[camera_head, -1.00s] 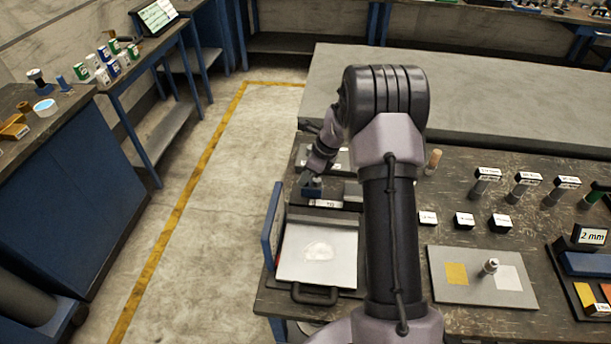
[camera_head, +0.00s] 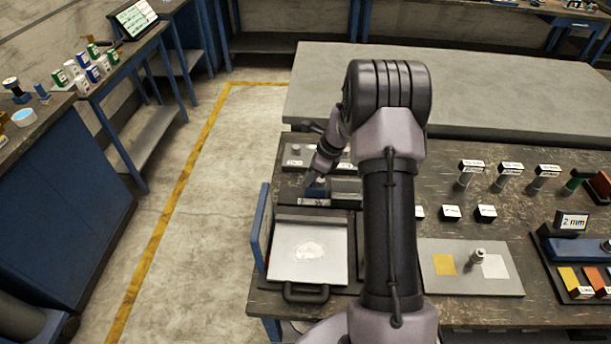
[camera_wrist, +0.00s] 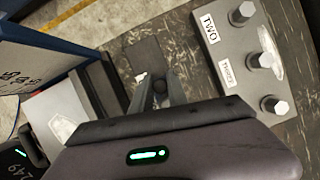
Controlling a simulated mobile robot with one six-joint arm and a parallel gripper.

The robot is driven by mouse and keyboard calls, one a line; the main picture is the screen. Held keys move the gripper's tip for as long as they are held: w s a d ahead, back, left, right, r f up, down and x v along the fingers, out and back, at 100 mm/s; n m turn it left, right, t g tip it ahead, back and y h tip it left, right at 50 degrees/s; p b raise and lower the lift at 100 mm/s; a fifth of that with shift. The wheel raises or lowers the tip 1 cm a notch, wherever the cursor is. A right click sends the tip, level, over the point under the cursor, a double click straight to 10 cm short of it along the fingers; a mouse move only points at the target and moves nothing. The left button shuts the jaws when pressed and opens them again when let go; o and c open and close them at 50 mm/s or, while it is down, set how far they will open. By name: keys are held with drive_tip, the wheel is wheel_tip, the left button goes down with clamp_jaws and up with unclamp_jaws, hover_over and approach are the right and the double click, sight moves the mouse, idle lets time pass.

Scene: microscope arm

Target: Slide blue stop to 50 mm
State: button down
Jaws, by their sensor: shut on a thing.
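The blue stop (camera_head: 317,190) sits on a dark rail behind the white plate, with a pale scale strip (camera_head: 313,202) along its front. The strip's markings are too small to read. My gripper (camera_head: 316,179) reaches down onto the stop from above and is shut on it. In the wrist view my gripper (camera_wrist: 160,88) has its fingers close together around a small dark round part. The stop's blue body cannot be made out there.
A grey plate with hex knobs (camera_wrist: 247,60), one labelled TWO, stands beside my gripper. Several labelled blocks stand to the right.

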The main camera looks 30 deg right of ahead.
drive_tip(key=c, duration=1.3)
unclamp_jaws()
drive_tip(key=p+v, duration=0.5)
drive_tip(key=v, duration=1.2)
drive_tip(key=shift+r, duration=0.2)
